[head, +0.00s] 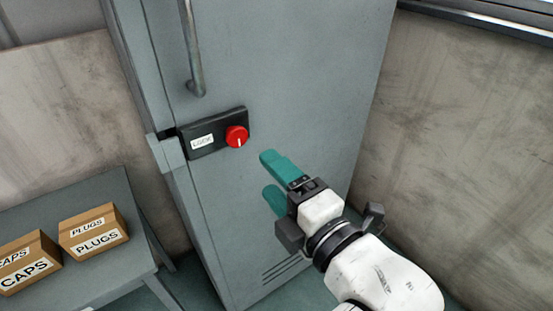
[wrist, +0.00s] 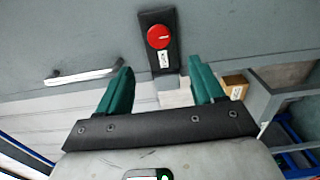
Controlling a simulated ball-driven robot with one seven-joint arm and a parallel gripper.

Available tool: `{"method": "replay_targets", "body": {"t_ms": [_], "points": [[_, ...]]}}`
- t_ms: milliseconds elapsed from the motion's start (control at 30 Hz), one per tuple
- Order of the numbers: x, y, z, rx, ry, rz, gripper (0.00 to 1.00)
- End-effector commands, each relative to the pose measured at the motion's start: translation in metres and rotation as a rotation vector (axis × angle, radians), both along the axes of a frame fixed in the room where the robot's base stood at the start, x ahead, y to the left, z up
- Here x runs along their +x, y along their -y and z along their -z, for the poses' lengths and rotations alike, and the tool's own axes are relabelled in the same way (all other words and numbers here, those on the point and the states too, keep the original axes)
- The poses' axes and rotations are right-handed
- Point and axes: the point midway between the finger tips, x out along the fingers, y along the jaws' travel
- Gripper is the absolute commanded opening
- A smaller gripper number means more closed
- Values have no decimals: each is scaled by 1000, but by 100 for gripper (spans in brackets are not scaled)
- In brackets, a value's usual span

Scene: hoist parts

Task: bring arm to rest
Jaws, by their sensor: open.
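My gripper (head: 270,178) has two teal fingers spread apart with nothing between them. In the head view it is in front of the grey cabinet door, to the right of and below a red knob (head: 237,136). The knob sits on a black lock plate (head: 215,143) with a white label, and the fingers are apart from it. My white arm reaches in from the lower right. In the wrist view my gripper (wrist: 162,88) shows both fingers open, with the red knob (wrist: 158,37) beyond them.
The grey cabinet (head: 290,60) has a vertical handle (head: 192,50) at upper left. At lower left a grey table (head: 110,262) bears cardboard boxes labelled PLUGS (head: 93,232) and CAPS (head: 27,263). A bare wall (head: 450,130) stands to the right of the cabinet.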

Motion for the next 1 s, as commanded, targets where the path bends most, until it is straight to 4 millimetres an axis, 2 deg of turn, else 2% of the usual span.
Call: {"method": "replay_targets", "body": {"t_ms": [167, 267, 367, 467, 500, 567, 700, 833, 900, 1000], "points": [[0, 2, 2, 5, -14, 4, 67], [2, 14, 21, 46, -130, 38, 67], [0, 42, 59, 135, -355, 124, 67], [-14, 80, 110, 261, -639, 270, 67], [-24, 96, 131, 315, -750, 341, 67], [-42, 119, 159, 398, -908, 459, 67], [-99, 175, 217, 594, -1221, 785, 67], [-160, 219, 252, 755, -1417, 1116, 67], [-190, 238, 263, 824, -1479, 1279, 67], [-223, 257, 272, 897, -1525, 1461, 67]]}}
